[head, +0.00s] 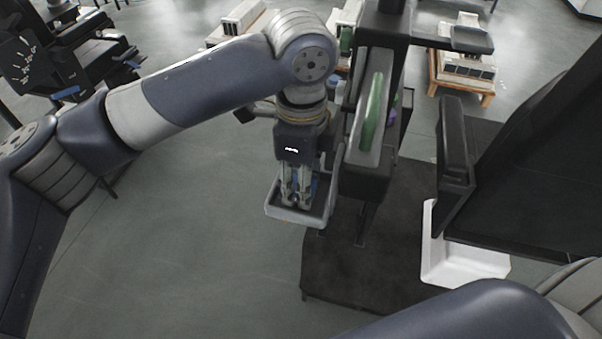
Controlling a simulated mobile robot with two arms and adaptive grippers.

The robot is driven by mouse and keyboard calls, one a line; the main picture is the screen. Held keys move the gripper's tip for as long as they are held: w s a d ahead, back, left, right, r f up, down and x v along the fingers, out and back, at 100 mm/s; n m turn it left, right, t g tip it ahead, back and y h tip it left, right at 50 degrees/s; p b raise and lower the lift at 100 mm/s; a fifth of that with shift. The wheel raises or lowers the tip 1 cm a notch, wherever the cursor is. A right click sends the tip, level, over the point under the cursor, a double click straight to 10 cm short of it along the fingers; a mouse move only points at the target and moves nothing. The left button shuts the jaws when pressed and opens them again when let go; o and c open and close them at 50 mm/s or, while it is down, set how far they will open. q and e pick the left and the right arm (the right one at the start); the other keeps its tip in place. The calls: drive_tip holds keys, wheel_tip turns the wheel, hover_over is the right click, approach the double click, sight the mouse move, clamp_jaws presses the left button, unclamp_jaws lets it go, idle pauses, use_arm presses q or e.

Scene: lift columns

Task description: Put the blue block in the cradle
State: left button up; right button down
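My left gripper (295,200) points straight down, with its fingertips inside a grey open tray (287,214) that looks like the cradle. The tray sits at the left side of a dark upright column. A small patch of blue (314,184), likely the blue block, shows beside and behind the fingers. Most of it is hidden by the gripper. The fingers look close together, but I cannot tell whether they grip the block or whether it rests on the tray floor. My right gripper is out of view; only part of my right arm shows at the bottom right.
The dark column (372,160) with a green rounded piece (372,108) stands just right of my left gripper. A dark base plate (350,265) lies below. A white curved piece (455,262) and a large dark panel (540,160) stand right.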

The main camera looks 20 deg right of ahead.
use_arm(q)
drive_tip(key=shift+w+f, duration=0.1)
drive_tip(key=shift+f, duration=0.2)
drive_tip(key=o, duration=1.1)
drive_tip(key=shift+f, duration=0.1)
drive_tip(key=shift+r, duration=0.55)
wheel_tip(320, 180, up, 11)
drive_tip(key=shift+r+b, duration=0.1)
drive_tip(key=shift+b, duration=1)
